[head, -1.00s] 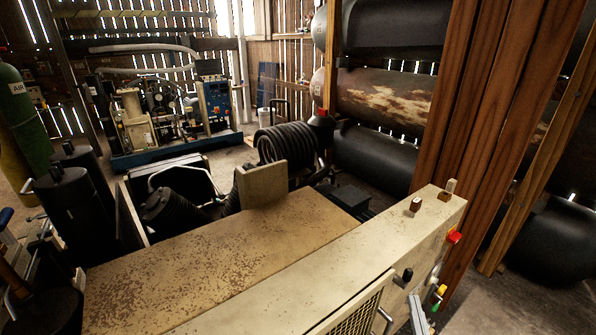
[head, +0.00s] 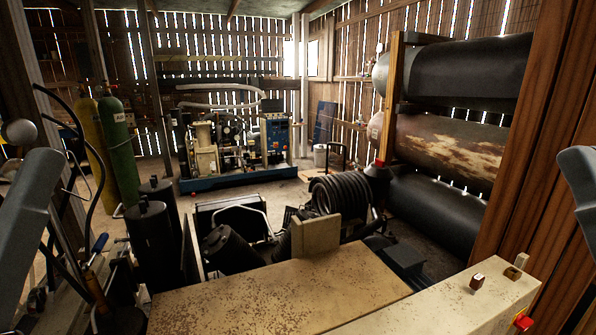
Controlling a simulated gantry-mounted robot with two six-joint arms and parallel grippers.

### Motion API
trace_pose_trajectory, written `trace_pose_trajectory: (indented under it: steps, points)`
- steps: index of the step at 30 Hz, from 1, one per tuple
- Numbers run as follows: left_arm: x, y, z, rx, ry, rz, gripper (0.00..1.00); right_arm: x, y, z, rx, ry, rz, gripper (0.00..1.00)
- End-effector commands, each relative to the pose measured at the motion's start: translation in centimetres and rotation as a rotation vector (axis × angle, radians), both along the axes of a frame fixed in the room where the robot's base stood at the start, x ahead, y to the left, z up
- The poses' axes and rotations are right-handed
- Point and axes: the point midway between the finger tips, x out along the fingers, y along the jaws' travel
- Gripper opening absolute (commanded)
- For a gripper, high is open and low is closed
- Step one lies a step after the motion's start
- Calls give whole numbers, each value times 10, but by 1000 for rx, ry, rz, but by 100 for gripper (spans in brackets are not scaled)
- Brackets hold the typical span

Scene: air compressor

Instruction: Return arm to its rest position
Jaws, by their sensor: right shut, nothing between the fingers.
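A grey part of my right arm and gripper (head: 580,185) shows at the right edge of the head view, above and right of the beige machine's control end. It is cut off by the frame; the gripper is shut and empty, and it is apart from the machine. A grey link of my left arm slants in at the left edge; its gripper is not in view. The beige compressor cabinet (head: 290,297) fills the bottom. Two small knobs on its top and a red button (head: 523,322) show at its right end.
Dark cylinders (head: 150,235) and gas bottles (head: 122,150) stand at left. A coiled black hose (head: 340,200) lies behind the cabinet. Large tanks (head: 450,150) are stacked at right, near wooden posts (head: 530,150). A blue-based machine (head: 225,180) stands at the back on open floor.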

Motion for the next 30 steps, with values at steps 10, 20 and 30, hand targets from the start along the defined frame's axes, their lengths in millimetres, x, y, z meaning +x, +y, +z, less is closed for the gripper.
trace_pose_trajectory:
  steps: [10, 20, 30]
  points:
    - [-1, 0, 164, 0, -7, 0, 52, -1, 0, 163, 0, -7, -2, 0]
    - [-1, 0, 323, 0, -7, 0, 52, 0, 0, 321, 0, -6, -2, 0]
    - [-1, 0, 376, 0, -7, 0, 52, 0, 0, 375, 0, -6, -2, 0]
